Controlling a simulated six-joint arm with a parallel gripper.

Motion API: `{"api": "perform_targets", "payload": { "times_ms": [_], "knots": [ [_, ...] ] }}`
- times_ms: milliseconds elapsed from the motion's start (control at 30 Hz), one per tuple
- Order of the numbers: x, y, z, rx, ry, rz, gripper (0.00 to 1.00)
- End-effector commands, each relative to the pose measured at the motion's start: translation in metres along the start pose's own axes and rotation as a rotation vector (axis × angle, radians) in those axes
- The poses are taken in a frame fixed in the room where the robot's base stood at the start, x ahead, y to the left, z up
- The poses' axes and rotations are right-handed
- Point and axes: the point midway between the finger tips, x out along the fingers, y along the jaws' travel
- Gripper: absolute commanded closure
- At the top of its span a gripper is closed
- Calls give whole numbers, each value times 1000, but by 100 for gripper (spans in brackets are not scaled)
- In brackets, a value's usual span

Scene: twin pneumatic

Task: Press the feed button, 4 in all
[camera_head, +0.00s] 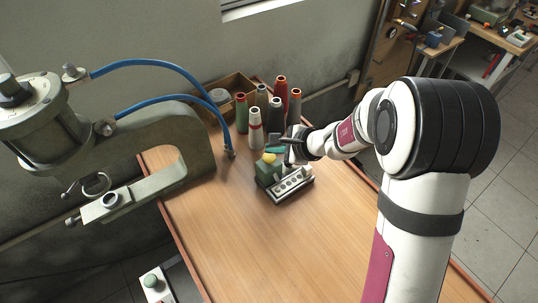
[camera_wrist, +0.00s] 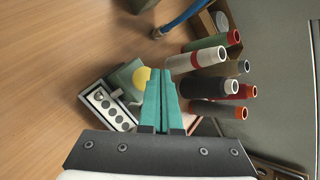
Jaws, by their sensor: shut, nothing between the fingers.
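A small green box (camera_wrist: 121,75) with a round yellow button (camera_wrist: 142,77) stands on the table, joined to a white strip (camera_wrist: 109,106) with several round dark holes. In the head view the same green box (camera_head: 267,171) sits near the table's middle, its pale yellow button (camera_head: 268,158) on top. My gripper (camera_wrist: 161,74) has its teal fingers shut and empty. Its tips appear just beside the yellow button in the wrist view; I cannot tell whether they touch it. In the head view my gripper (camera_head: 270,149) is just above and behind the button.
Several upright coloured tubes (camera_head: 255,128) and a cardboard box (camera_head: 232,88) stand behind the device. A large press (camera_head: 150,145) with blue hoses is at left. A white box with a green button (camera_head: 150,281) is at lower left. The front tabletop (camera_head: 270,245) is clear.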

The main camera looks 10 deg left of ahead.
Motion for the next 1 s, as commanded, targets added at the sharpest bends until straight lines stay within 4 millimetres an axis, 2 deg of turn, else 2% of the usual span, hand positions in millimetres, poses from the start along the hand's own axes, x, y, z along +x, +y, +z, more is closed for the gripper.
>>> {"api": "perform_targets", "payload": {
  "times_ms": [1000],
  "knots": [
    [7, 5, -5, 0, 0, 1, 100]
  ]
}}
